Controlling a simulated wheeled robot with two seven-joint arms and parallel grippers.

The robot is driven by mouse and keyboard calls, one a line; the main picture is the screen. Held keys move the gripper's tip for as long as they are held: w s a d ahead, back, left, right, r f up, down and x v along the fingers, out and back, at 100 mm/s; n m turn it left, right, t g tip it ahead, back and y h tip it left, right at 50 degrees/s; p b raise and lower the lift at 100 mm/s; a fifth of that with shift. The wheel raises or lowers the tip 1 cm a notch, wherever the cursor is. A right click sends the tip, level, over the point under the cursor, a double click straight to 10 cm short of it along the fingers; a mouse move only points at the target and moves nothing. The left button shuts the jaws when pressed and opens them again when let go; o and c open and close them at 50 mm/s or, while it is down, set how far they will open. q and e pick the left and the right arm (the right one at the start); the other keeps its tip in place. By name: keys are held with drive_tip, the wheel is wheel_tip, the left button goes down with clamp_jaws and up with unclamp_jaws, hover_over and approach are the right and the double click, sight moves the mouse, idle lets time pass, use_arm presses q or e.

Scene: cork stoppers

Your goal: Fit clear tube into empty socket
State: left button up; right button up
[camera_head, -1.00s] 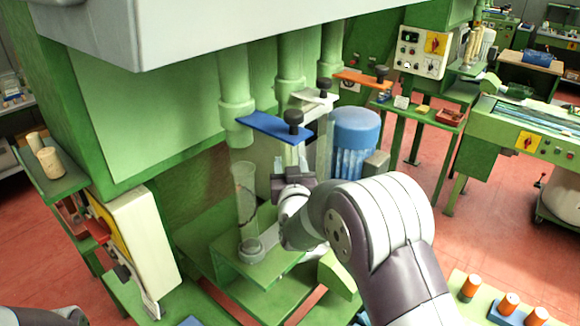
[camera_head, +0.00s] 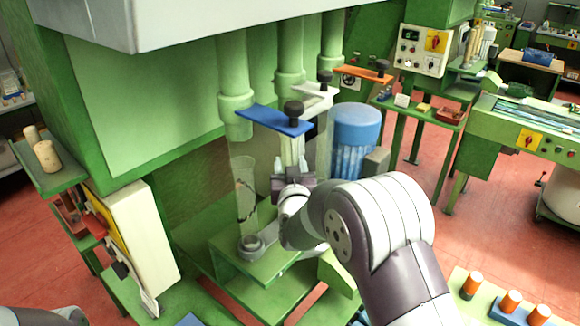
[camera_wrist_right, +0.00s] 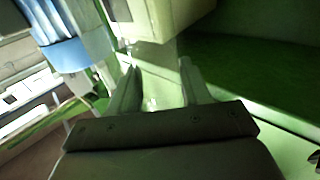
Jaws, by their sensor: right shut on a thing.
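My right gripper (camera_head: 291,165) is in front of the green press, below a blue plate (camera_head: 268,120) with a black knob. In the right wrist view its two fingers (camera_wrist_right: 158,88) stand apart with a faint see-through gap between them. It is shut on what I take for the clear tube, whose outline there is hard to make out. A clear upright cylinder (camera_head: 246,190) shows left of the gripper, above a grey ring socket (camera_head: 252,244) on a green ledge. I cannot tell whether its foot sits in the ring. My left gripper is out of view.
White (camera_head: 318,95) and orange (camera_head: 362,75) plates are on the press, right of the blue one. A blue ribbed cylinder (camera_head: 355,145) stands behind my right arm. Cork stoppers (camera_head: 47,156) sit on a left shelf.

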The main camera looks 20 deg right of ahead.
drive_tip(key=shift+f, duration=0.15)
drive_tip(key=o, duration=1.1)
drive_tip(key=shift+o, duration=0.2)
drive_tip(key=shift+s, duration=0.1)
drive_tip(key=b+v, duration=0.3)
drive_tip(key=v, duration=0.9)
drive_tip(key=shift+s, duration=0.25)
